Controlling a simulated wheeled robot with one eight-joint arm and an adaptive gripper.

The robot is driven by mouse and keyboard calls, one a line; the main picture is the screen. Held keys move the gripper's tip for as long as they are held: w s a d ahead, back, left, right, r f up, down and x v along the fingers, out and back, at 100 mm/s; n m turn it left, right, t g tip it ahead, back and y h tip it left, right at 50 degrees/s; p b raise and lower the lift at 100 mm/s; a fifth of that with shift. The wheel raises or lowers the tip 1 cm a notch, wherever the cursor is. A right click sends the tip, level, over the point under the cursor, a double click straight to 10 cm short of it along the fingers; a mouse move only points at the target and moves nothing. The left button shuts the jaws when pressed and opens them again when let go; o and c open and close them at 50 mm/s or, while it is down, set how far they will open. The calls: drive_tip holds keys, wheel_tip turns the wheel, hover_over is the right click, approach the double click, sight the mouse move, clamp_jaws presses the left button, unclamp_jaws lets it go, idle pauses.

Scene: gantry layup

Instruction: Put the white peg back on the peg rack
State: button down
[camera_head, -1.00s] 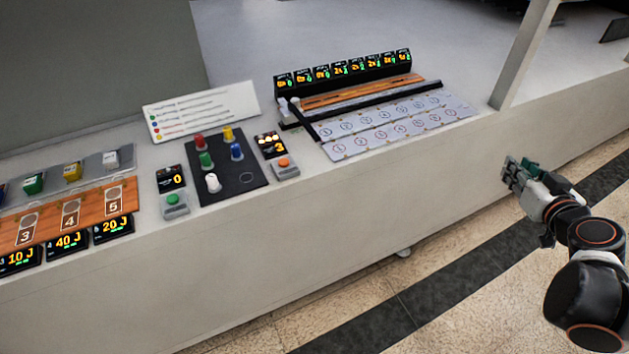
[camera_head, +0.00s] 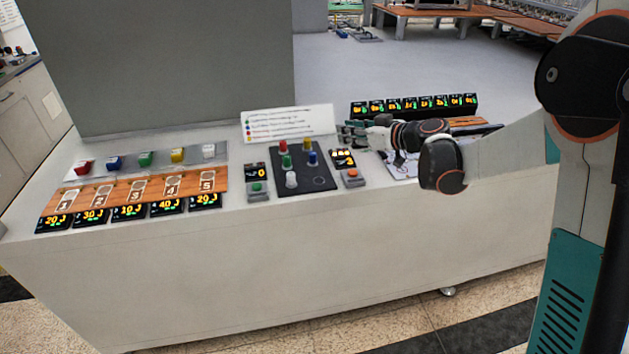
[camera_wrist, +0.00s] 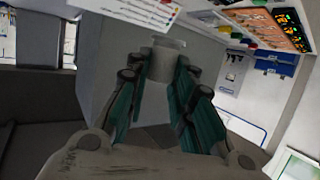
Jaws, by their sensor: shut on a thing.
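A white peg (camera_head: 291,180) stands upright at the lower left of a dark board (camera_head: 318,180) that carries red, yellow, green and blue pegs. The board's lower right place holds a dark round mark and no peg. My gripper (camera_head: 342,131) is just right of and above this board, its fingers pointing left. In the wrist view my gripper (camera_wrist: 164,72) is shut on a pale grey-white piece (camera_wrist: 164,44). I cannot tell whether this piece is a peg. In the head view my fingers hide it.
A white sign (camera_head: 288,125) stands behind the board. Small displays with a green button (camera_head: 257,187) and an orange button (camera_head: 352,175) flank it. A row of displays (camera_head: 413,105) is behind my arm. Numbered wooden places (camera_head: 146,189) lie to the left.

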drive_tip(key=w+a+r+n+g+y, duration=0.2)
drive_tip(key=w+a+r+n+g, duration=0.15)
drive_tip(key=a, duration=0.35)
drive_tip(key=shift+m+t, duration=0.35)
drive_tip(key=shift+t, duration=0.1)
wheel_tip(320, 180, down, 20)
drive_tip(key=b, duration=0.5)
drive_tip(key=shift+a, duration=0.1)
drive_tip(key=shift+f, duration=0.1)
drive_tip(key=shift+f+b, duration=0.15)
drive_tip(key=shift+b, duration=0.15)
drive_tip(key=c, duration=1.4)
unclamp_jaws()
drive_tip(key=shift+c, duration=0.2)
drive_tip(key=shift+o, duration=0.2)
